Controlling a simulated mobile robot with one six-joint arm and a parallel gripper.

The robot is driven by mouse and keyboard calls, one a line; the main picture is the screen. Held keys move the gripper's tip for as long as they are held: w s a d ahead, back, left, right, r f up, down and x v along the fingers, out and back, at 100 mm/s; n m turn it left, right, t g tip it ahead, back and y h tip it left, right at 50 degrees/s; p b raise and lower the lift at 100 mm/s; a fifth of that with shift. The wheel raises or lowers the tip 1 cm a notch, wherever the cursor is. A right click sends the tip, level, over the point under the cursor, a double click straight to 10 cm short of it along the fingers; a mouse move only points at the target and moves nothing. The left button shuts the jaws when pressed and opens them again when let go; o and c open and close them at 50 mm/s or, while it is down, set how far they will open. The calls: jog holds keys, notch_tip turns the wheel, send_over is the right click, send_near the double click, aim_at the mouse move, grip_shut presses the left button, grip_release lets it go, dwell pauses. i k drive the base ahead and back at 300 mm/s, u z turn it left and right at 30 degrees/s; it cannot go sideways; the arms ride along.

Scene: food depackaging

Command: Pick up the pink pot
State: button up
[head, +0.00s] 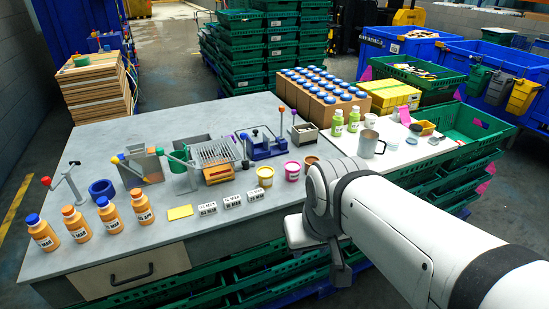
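The pink pot (292,172) stands upright on the grey table, a small tub with a pink band and a light lid. It is in a short row between a yellow pot (265,177) on its left and a brown-topped pot (311,163) on its right. My gripper (341,274) hangs low at the end of my white arm, in front of the table's front edge and nearer the camera than the pink pot. It is apart from the pot. My wrist hides most of the fingers, so their opening and anything between them cannot be made out.
Several orange bottles (108,215) stand at the table's left front. White labelled blocks (232,201) and a yellow sponge-like piece (180,212) lie left of the pots. A metal mug (367,145) stands behind my wrist. Blue-capped bottles (322,95) in boxes stand at the back.

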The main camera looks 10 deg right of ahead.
aim_at(293, 168)
jog(key=z, duration=0.05)
jog(key=i, duration=1)
jog(key=u, duration=0.05)
